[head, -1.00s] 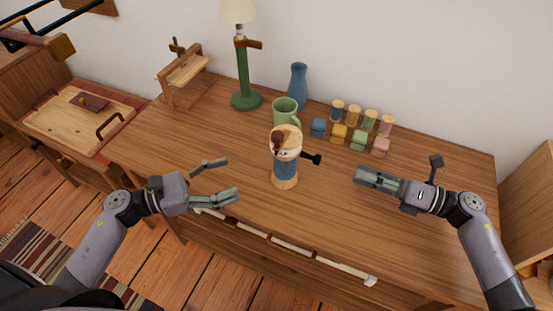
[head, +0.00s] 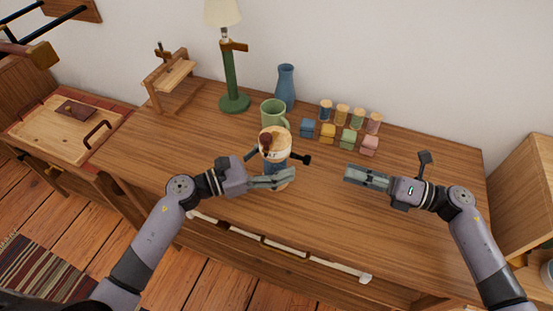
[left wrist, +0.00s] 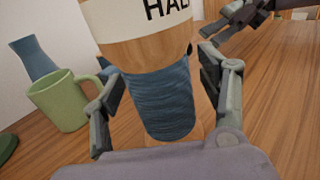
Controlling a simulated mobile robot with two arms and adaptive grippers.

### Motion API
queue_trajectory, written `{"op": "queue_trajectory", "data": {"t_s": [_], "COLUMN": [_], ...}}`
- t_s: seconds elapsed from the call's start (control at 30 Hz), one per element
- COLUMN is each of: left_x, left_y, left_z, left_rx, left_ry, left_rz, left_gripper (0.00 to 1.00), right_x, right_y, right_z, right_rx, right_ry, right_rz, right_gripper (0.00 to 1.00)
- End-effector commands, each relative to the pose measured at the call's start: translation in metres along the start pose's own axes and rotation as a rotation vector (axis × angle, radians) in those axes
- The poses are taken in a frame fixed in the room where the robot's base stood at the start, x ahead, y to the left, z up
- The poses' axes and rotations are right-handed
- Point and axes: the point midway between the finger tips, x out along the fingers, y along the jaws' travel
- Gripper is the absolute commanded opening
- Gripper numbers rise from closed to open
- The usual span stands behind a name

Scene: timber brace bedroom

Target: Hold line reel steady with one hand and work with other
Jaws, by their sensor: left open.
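The line reel (head: 274,141) stands upright on the desk, with a pale wooden top, a lettered white band, blue line and a dark side handle. My left gripper (head: 272,168) is open around it, one finger on each side. In the left wrist view the blue line winding of the reel (left wrist: 162,103) fills the space between the spread fingers (left wrist: 165,100); I cannot tell whether either finger touches it. The near finger hides the reel's lower part in the head view. My right gripper (head: 366,177) is off to the reel's right, empty, its fingers close together.
A green mug (head: 272,112) stands just behind the reel, with a blue vase (head: 286,88) beyond it. A green lamp (head: 231,85) is behind left. Several small spools and colored blocks (head: 328,132) stand at the back right. The desk (head: 325,215) is clear in front.

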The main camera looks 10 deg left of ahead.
Motion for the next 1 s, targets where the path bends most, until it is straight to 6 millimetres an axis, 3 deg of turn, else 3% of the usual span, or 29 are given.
{"op": "queue_trajectory", "data": {"t_s": [0.23,1.0], "left_x": [0.0007,0.0003], "left_y": [0.0,0.0], "left_z": [0.0,-0.0001], "left_rx": [0.0,0.0], "left_ry": [0.0,0.0], "left_rz": [0.0,0.0], "left_gripper": [0.68,0.17], "right_x": [0.0,0.0], "right_y": [0.0,0.0], "right_z": [0.0,0.0], "right_rx": [0.0,0.0], "right_ry": [0.0,0.0], "right_rz": [0.0,0.0], "right_gripper": [0.33,0.33]}}
